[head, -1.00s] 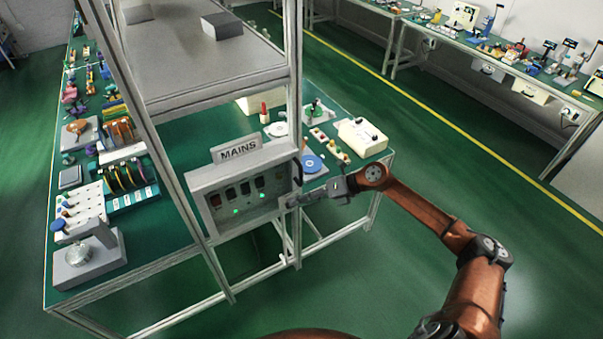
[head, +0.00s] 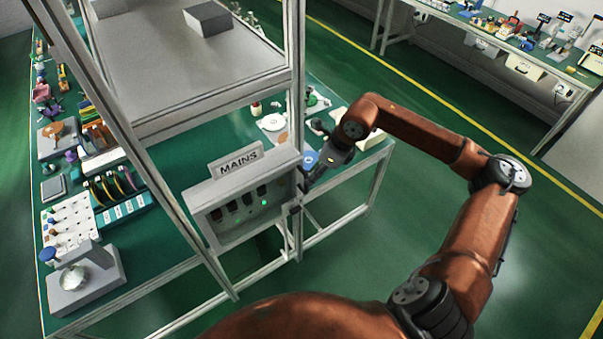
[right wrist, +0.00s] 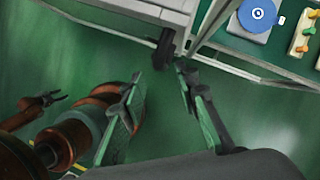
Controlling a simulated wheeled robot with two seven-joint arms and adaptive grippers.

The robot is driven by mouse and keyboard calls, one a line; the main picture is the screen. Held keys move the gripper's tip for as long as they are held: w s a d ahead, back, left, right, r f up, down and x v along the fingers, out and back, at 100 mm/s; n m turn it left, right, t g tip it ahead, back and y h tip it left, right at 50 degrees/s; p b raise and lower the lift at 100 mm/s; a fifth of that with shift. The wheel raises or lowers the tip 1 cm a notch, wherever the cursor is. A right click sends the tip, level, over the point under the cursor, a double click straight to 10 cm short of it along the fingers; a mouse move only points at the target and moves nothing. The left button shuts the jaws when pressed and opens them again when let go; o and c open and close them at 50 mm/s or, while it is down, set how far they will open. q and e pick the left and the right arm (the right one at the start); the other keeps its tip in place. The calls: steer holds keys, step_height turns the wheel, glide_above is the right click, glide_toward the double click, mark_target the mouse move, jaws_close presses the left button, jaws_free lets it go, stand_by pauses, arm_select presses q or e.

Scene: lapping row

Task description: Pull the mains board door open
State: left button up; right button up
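The mains board (head: 240,196) is a grey box with a MAINS sign, mounted on the bench frame. Dark switches and green lights show on its front. Its door appears closed. A dark handle (right wrist: 165,43) shows at the board's edge in the right wrist view. My right gripper (head: 308,172) is at the board's right side. In the right wrist view my right gripper (right wrist: 160,72) has its fingers apart, with the handle just beyond the tips and nothing held. My left gripper (right wrist: 58,97) shows small at that view's left, apparently open and empty; it is out of the head view.
A metal frame post (head: 293,110) stands close beside the board and my right gripper. The green bench (head: 170,235) carries spools, trays and a press at left. The floor at right is clear.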

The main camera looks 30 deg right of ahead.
mark_target(306, 191)
steer(key=x, duration=0.3)
steer(key=p+x, duration=0.1)
steer(key=x, duration=0.2)
steer(key=shift+d, duration=0.2)
steer(key=shift+a+f, duration=0.1)
steer(key=shift+f, duration=0.25)
steer(key=shift+w+a+f, duration=0.1)
steer(key=shift+w+f, duration=0.05)
steer(key=shift+f, duration=0.2)
arm_select(q)
steer(key=shift+s+r, duration=0.1)
steer(key=shift+r, duration=0.45)
steer(key=shift+s, duration=0.1)
arm_select(e)
steer(key=shift+c, duration=0.4)
arm_select(q)
steer(key=shift+s+a, duration=0.1)
steer(key=shift+s, duration=0.3)
arm_select(e)
jaws_close()
